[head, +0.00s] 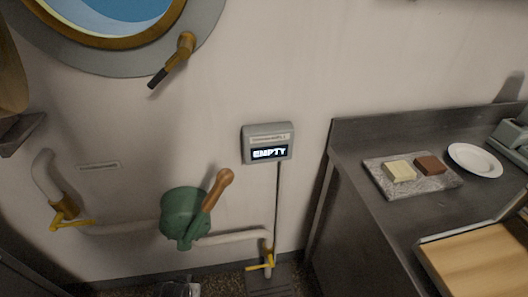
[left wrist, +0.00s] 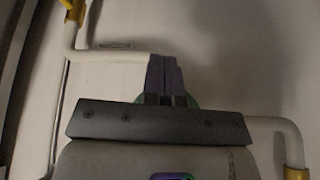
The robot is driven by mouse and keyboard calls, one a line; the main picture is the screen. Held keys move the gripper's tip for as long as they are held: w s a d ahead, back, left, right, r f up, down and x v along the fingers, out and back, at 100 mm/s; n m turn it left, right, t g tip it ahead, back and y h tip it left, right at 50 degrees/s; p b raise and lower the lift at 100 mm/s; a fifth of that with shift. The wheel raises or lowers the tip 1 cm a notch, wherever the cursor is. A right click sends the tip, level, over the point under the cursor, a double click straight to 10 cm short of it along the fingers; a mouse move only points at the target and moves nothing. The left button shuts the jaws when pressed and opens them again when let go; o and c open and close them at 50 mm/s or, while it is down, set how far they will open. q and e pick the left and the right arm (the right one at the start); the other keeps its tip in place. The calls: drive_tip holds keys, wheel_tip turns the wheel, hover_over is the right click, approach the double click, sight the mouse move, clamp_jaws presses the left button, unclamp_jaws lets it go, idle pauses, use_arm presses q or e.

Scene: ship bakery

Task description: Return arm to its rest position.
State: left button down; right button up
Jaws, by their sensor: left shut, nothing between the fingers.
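My left gripper (left wrist: 164,78) shows in the left wrist view, its two fingers shut together with nothing between them. It is in front of the wall pipes. A green pump body (head: 183,212) with a wooden-handled lever (head: 217,190) sits on the pipe in the head view. In the left wrist view, only slivers of green (left wrist: 193,102) show behind the gripper; the rest is hidden. A dark shape at the bottom edge of the head view is cut off, and I cannot tell whether it is my gripper. My right gripper is in neither view.
A wall box (head: 267,143) reads "EMPTY". White pipes with yellow valve handles (head: 72,218) run along the wall below a porthole (head: 110,20). At right, a steel counter (head: 375,222) bears a marble slab (head: 437,184) with two blocks, a white plate (head: 475,160) and a wooden board (head: 480,262).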

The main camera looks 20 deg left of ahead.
use_arm(q)
drive_tip(key=s+d+r+m+h+p, duration=0.1)
drive_tip(key=s+d+r+p, duration=0.25)
drive_tip(key=r, duration=0.25)
drive_tip(key=s+d+r+m+t+p, duration=0.1)
drive_tip(key=s+d+r+m+p, duration=0.1)
drive_tip(key=s+r, duration=0.3)
drive_tip(key=s+d+r+m+h+p, duration=0.1)
drive_tip(key=s+d+r+p, duration=0.15)
drive_tip(key=r, duration=0.45)
drive_tip(key=s+r+m+g+p, duration=0.1)
drive_tip(key=s+r+g+p, duration=0.15)
drive_tip(key=s+p, duration=0.55)
wheel_tip(320, 180, up, 37)
drive_tip(key=p, duration=3.5)
drive_tip(key=shift+w+d+f+p, duration=0.2)
drive_tip(key=shift+d+p, duration=0.1)
drive_tip(key=shift+p, duration=0.05)
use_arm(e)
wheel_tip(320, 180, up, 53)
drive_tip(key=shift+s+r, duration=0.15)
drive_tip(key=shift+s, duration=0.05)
use_arm(q)
drive_tip(key=shift+t, duration=0.25)
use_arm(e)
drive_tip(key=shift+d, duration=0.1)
